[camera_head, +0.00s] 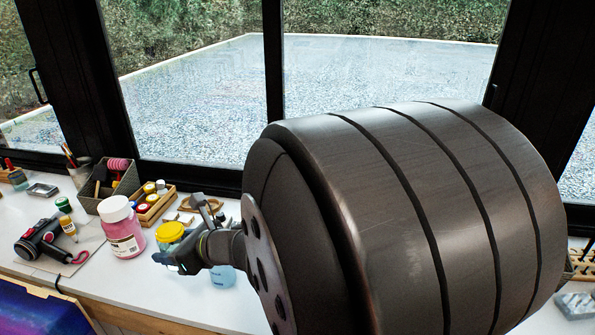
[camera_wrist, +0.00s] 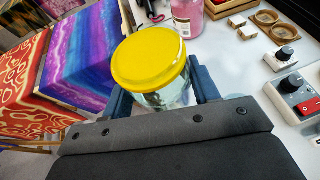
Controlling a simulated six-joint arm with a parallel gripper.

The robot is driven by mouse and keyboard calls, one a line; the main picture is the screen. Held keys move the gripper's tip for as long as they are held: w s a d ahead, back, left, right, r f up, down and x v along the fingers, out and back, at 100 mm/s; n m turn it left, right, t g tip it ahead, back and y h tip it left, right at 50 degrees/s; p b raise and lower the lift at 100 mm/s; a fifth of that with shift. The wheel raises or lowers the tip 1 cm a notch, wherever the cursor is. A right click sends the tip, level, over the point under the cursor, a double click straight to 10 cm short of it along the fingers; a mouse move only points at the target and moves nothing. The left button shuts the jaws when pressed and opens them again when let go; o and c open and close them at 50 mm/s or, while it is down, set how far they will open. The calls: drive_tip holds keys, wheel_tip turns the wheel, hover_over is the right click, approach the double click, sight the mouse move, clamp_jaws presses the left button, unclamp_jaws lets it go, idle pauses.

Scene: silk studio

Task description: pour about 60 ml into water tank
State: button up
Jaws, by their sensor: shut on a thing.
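A clear jar with a yellow lid (camera_wrist: 150,57) is between the two dark fingers of my gripper (camera_wrist: 165,92) in the wrist view, and the gripper is shut on it. The glass below the lid is partly hidden by the gripper body. In the head view the yellow lid (camera_head: 170,231) shows just beyond my gripper (camera_head: 177,262), and the jar looks about upright. A pale blue container (camera_head: 222,277) shows partly behind my wrist; I cannot tell whether it is the water tank. My arm covers much of the right side of the table.
A large pink bottle (camera_head: 121,228) stands left of the jar. A hair dryer (camera_head: 42,243) lies further left. A wooden bottle rack (camera_head: 152,203) is behind. In the wrist view, a box with a red switch (camera_wrist: 303,104) is at right and patterned silks (camera_wrist: 85,55) are at left.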

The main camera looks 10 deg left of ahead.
wheel_tip(320, 180, down, 16)
drive_tip(key=shift+f, duration=0.2)
idle(0.4)
drive_tip(key=shift+w+r, duration=0.1)
drive_tip(key=shift+w, duration=0.05)
drive_tip(key=shift+w+d+r+m+g, duration=0.2)
drive_tip(key=shift+w+m+g, duration=0.15)
drive_tip(key=shift+m+g, duration=0.25)
drive_tip(key=shift+w+r+m+y, duration=0.2)
drive_tip(key=shift+r+m+y, duration=0.1)
drive_tip(key=shift+r, duration=0.05)
drive_tip(key=shift+w+d+r+m, duration=0.1)
drive_tip(key=shift+w+r+m, duration=0.1)
drive_tip(key=shift+r, duration=0.15)
drive_tip(key=shift+w+r+m, duration=0.1)
drive_tip(key=shift+r+m, duration=0.1)
drive_tip(key=shift+r, duration=0.1)
drive_tip(key=shift+w+d+r+m+g+y, duration=0.1)
drive_tip(key=shift+w+r+m+g+y, duration=0.35)
drive_tip(key=shift+r+m, duration=0.35)
drive_tip(key=shift+w+d+r+m+g+y, duration=0.1)
drive_tip(key=shift+w+r+m+g+y, duration=0.15)
drive_tip(key=shift+r+m+g, duration=0.45)
drive_tip(key=shift+w+d+r+m+g+y, duration=0.1)
drive_tip(key=shift+w+r+m+g+y, duration=0.25)
drive_tip(key=shift+r+m, duration=0.6)
drive_tip(key=shift+r+m+y, duration=0.35)
drive_tip(key=shift+m, duration=0.6)
